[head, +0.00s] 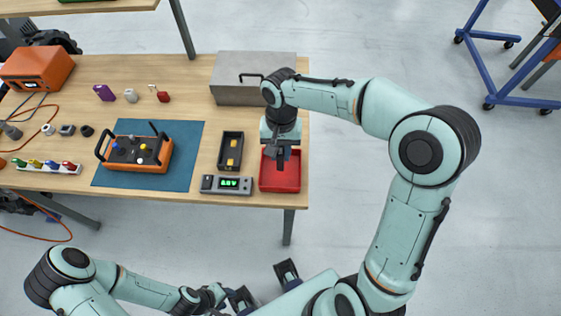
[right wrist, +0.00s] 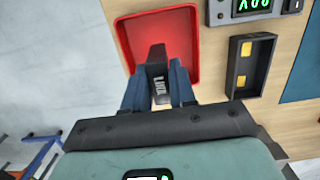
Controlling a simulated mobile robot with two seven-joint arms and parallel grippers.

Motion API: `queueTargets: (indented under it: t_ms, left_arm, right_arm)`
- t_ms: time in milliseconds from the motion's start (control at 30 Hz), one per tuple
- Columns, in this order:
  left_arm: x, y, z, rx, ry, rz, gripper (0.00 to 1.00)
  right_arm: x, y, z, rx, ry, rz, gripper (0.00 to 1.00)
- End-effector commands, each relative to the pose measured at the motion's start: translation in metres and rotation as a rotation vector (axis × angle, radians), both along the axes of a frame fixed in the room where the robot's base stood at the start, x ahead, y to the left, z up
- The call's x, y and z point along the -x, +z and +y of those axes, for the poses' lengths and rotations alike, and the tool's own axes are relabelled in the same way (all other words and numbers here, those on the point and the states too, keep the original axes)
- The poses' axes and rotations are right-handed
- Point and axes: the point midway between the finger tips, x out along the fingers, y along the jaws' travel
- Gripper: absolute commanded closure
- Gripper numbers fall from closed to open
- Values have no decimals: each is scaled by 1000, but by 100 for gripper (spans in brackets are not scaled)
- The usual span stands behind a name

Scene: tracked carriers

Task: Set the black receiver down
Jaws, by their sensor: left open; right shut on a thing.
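My right gripper (head: 281,153) is shut on the black receiver (right wrist: 157,68), a dark piece with pale lettering. In the right wrist view the two blue fingers (right wrist: 158,88) grip it from both sides, and its far end points over the red tray (right wrist: 125,42). In the head view the gripper is above the back part of the red tray (head: 280,186) at the table's right edge. The visible tray floor is bare. I cannot tell whether the receiver touches the tray. My left gripper (head: 225,296) is low in the head view, away from the table, open and small in the picture.
Left of the tray are a black box with yellow pieces (head: 222,163) and a meter with green digits (head: 227,184). A grey metal case (head: 232,92) stands behind. An orange controller (head: 137,150) rests on a blue mat (head: 188,155). Open floor lies right of the table.

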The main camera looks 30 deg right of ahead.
Motion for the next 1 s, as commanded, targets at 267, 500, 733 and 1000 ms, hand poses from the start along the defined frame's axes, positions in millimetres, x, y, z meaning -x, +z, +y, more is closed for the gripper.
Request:
queueTargets:
  t_ms: [267, 500, 733, 1000]
  left_arm:
    - [2, -4, 0, 0, 0, 2, 57]
    - [3, -6, 0, 0, 0, 3, 57]
    - [3, -6, 0, 0, 0, 3, 57]
    - [4, -9, 0, 0, 0, 4, 57]
  right_arm:
    - [1, -30, 0, -1, 0, 3, 100]
    - [0, -56, 0, 0, 1, 0, 100]
    - [0, -56, 0, 0, 0, -1, 100]
    - [0, -59, 0, 0, 0, -1, 49]
